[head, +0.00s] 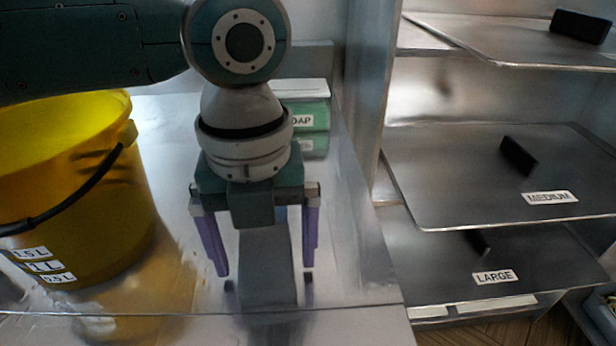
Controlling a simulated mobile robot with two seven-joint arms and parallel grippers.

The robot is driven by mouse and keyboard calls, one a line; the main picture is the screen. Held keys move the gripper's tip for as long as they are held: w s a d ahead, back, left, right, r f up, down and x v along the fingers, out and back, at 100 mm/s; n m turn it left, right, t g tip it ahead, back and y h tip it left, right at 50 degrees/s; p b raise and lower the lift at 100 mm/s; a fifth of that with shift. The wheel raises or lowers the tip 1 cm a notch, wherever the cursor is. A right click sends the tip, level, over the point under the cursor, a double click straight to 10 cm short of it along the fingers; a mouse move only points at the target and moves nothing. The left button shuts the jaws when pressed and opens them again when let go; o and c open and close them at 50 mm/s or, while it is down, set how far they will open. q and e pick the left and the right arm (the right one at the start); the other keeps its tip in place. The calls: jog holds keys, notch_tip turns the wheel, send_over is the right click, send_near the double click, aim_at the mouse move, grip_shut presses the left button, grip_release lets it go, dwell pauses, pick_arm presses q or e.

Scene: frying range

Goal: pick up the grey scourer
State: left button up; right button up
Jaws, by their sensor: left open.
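The grey scourer (266,272) appears as a dull grey block on the shiny steel counter, in the lower middle of the head view. My left gripper (264,274) points down over it, with its two purple fingers spread. One finger shows to the left of the scourer and one to the right, with a gap on each side. The gripper's palm hides the far end of the scourer. I cannot tell exactly how high the fingertips are above the counter. My right gripper does not show.
A yellow bucket (85,205) with a black handle stands close on the left. The counter right of the gripper is clear.

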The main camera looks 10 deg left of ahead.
pick_arm(q)
jog(key=shift+f, duration=0.4)
jog(key=shift+c, duration=0.4)
jog(key=c, duration=1.2)
